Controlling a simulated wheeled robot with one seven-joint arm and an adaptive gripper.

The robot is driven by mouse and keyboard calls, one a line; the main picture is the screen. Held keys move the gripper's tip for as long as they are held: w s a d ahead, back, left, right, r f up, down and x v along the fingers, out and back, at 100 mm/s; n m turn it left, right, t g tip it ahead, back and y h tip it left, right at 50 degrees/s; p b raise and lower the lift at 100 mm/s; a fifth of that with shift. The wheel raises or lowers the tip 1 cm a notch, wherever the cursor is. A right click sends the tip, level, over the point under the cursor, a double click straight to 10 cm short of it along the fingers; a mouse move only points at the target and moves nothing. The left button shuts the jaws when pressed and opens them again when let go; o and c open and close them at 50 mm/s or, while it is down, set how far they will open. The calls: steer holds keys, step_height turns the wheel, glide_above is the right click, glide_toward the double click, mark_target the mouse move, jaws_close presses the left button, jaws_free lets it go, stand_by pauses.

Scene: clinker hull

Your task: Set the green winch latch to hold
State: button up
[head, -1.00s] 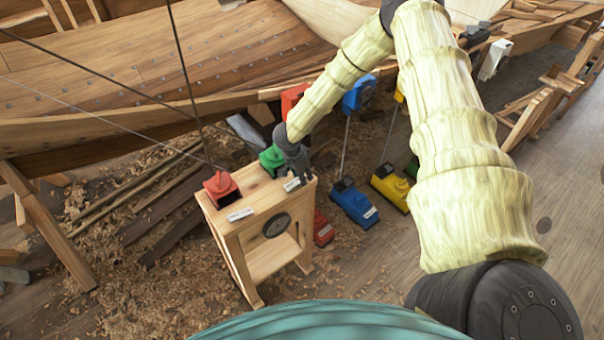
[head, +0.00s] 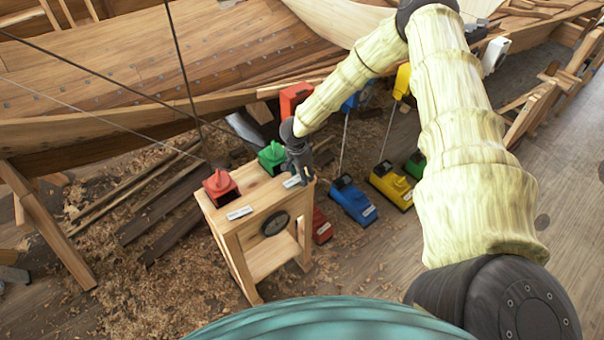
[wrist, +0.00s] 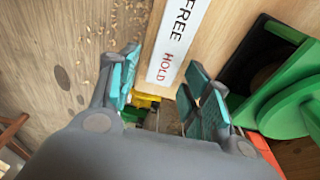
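The green winch latch (head: 271,157) sits on top of a small wooden stand (head: 258,197), toward its far right corner. In the wrist view the green latch (wrist: 290,100) is at the right, a rounded green part by a dark recess. A white label (wrist: 178,40) reading FREE and HOLD lies beside it. I cannot tell which word the latch points to. My gripper (head: 302,179) is over the stand's right edge, right of the latch and apart from it. In the wrist view my gripper (wrist: 163,88) has its teal fingers spread, with nothing held between them.
A red latch (head: 220,186) sits at the stand's left, with its own label (head: 239,213). Blue (head: 352,203) and yellow (head: 391,187) units stand on the floor to the right. The wooden hull (head: 130,75) lies behind. Ropes cross at the left.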

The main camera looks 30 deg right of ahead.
mark_target(298, 177)
steer(key=shift+r, duration=0.1)
step_height(298, 177, up, 12)
steer(key=a, duration=0.1)
steer(key=shift+a, duration=0.35)
steer(key=shift+f, duration=0.2)
